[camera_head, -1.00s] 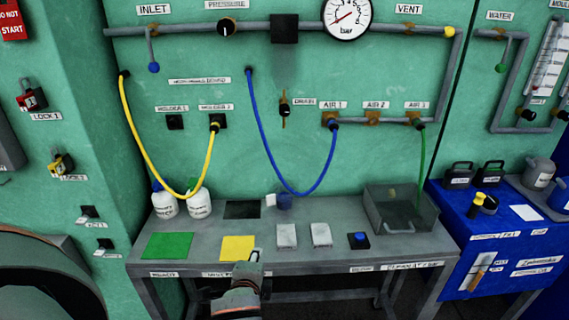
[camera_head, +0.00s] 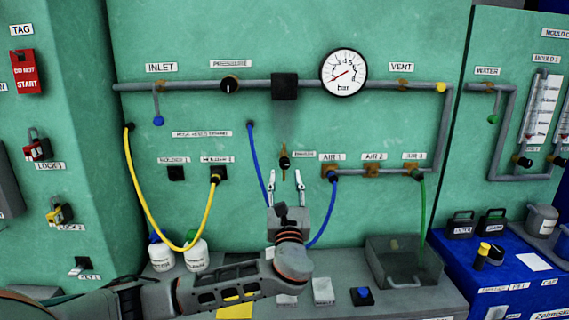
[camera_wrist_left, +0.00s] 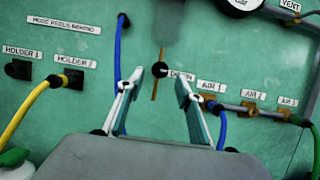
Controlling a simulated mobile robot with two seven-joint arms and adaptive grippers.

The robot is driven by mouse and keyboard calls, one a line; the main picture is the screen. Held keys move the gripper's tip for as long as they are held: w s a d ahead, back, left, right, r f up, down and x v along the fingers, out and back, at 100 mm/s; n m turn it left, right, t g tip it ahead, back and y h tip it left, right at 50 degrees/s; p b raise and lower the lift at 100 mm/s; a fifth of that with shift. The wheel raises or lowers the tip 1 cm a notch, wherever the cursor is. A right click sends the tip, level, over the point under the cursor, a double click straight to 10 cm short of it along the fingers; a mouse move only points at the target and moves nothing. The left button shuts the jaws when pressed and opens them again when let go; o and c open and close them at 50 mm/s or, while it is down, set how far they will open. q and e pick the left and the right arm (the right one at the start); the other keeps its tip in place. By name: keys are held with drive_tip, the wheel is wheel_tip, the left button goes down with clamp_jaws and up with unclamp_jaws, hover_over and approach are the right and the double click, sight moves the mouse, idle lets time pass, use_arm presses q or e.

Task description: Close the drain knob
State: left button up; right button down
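The drain knob (camera_head: 284,162) is a small black knob on a thin vertical brass pipe on the green wall, left of its DRAIN label. It also shows in the left wrist view (camera_wrist_left: 161,70), beyond and between the fingertips. My left gripper (camera_head: 285,173) is open and empty, its two fingers pointing up at the wall on either side of the line to the knob. In the left wrist view the fingers (camera_wrist_left: 160,75) are spread wide and I see no contact with the knob. My right gripper is not in view.
A blue hose (camera_head: 256,160) hangs just left of my left gripper and passes behind it to the AIR 1 port (camera_head: 331,172). A yellow hose (camera_head: 142,195) hangs further left. A grey bench (camera_head: 420,300) with a metal bin (camera_head: 390,275) stands below.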

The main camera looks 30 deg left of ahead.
sight(285, 166)
use_arm(q)
drive_tip(key=p+x, duration=0.1)
drive_tip(key=x, duration=0.6)
drive_tip(key=shift+w+a, duration=0.1)
drive_tip(key=shift+w, duration=0.05)
clamp_jaws()
